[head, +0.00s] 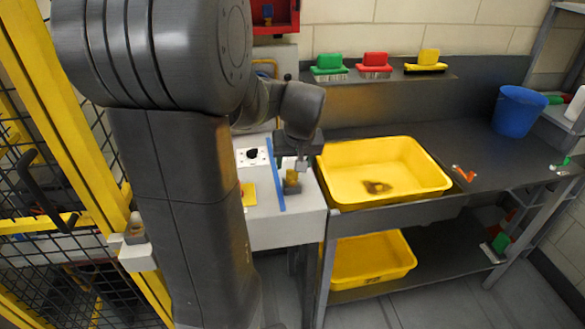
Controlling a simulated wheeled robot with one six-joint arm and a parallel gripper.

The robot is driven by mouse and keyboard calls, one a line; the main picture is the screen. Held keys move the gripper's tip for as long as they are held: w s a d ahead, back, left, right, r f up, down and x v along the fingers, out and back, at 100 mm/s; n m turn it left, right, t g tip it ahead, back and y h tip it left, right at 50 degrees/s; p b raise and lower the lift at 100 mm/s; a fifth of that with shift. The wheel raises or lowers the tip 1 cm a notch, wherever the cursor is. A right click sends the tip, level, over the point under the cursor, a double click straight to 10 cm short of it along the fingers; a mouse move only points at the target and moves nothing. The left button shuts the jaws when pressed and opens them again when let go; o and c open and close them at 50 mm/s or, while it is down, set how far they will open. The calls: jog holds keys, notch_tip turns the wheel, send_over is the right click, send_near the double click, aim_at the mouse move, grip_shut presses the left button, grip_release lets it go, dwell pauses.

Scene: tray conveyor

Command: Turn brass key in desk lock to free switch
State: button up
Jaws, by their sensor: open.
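The control desk (305,208) is a pale box left of the yellow tray, partly hidden by my arm. On its right side a small brass-coloured piece (292,176), which looks like the key, stands on a dark grey block that looks like the lock (292,188). My gripper (296,166) is open, pointing down directly over this piece. Whether the fingers touch it or are around it, I cannot tell. A black knob (253,153), perhaps the switch, sits on a white plate left of a blue strip (275,175). The key's turn angle is too small to read.
A yellow tray (430,192) with a brown patch stands on the dark bench at right. Brushes line the shelf behind, and a blue bucket (519,110) stands at far right. Yellow posts and black mesh fence (90,140) close the left side.

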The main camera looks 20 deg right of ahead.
aim_at(292, 170)
jog(key=shift+x, duration=2.6)
jog(key=shift+c, duration=0.3)
jog(key=c, duration=1.1)
jog(key=shift+m+h+p, duration=0.4)
jog(key=shift+m+p, duration=0.05)
jog(key=shift+m, duration=1.15)
jog(key=shift+g, duration=0.4)
jog(key=shift+m+h+b, duration=0.4)
jog(key=shift+m+b, duration=0.05)
jog(key=shift+m, duration=0.15)
jog(key=shift+f+m, duration=0.1)
jog(key=shift+m, duration=0.2)
jog(key=shift+m+h+b, duration=0.3)
jog(key=shift+m+b, duration=0.3)
jog(key=shift+b, duration=0.1)
